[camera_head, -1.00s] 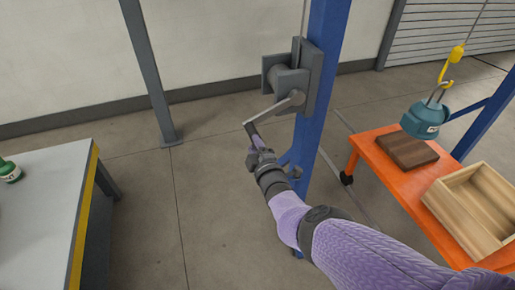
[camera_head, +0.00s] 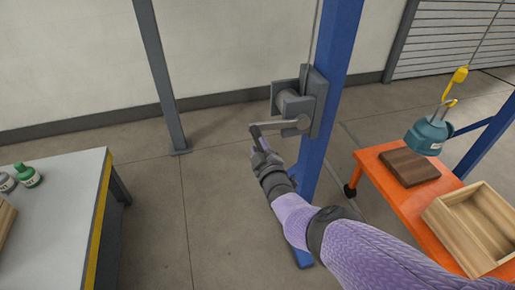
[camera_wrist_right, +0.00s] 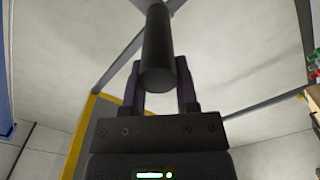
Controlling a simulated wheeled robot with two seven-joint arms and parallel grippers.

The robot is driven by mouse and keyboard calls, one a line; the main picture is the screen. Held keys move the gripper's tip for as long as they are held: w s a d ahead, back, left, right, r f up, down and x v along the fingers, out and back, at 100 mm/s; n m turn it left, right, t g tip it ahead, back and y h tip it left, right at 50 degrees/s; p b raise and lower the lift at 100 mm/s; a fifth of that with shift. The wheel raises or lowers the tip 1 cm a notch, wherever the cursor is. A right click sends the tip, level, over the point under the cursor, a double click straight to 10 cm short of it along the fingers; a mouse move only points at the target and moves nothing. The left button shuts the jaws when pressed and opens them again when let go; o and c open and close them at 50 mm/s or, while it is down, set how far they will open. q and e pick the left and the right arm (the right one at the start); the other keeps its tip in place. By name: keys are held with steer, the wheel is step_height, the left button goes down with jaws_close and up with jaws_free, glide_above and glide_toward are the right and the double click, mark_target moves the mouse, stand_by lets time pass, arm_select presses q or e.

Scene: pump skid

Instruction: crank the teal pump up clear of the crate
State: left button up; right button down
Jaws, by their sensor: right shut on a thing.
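The teal pump (camera_head: 428,134) hangs from a yellow hook (camera_head: 459,76) on a cable at the right, above the orange bench. The wooden crate (camera_head: 478,222) stands open on the bench, nearer to me than the pump. The grey winch (camera_head: 300,98) is fixed to the blue post, and its crank arm (camera_head: 278,125) points left. My right gripper (camera_head: 257,137) is at the crank's outer end, shut on the dark crank handle (camera_wrist_right: 158,55), which shows between the fingers in the right wrist view. My left gripper is not in view.
A dark wooden block (camera_head: 409,167) lies on the orange bench (camera_head: 400,212) under the pump. The blue post (camera_head: 336,60) stands beside my right arm. A grey table (camera_head: 50,225) with small bottles (camera_head: 27,175) is at the left. Open floor lies between.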

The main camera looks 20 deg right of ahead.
steer(key=shift+d, duration=0.55)
steer(key=c, duration=0.7)
jaws_free()
steer(key=shift+d, duration=0.1)
steer(key=o, duration=0.3)
steer(key=shift+d+f, duration=0.1)
steer(key=shift+d, duration=0.2)
steer(key=shift+o, duration=0.4)
steer(key=shift+d, duration=0.1)
steer(key=shift+a, duration=0.3)
arm_select(q)
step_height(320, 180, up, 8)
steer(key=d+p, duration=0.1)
steer(key=p, duration=0.7)
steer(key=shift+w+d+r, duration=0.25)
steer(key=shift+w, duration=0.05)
arm_select(e)
steer(key=s, duration=1)
steer(key=shift+d, duration=0.15)
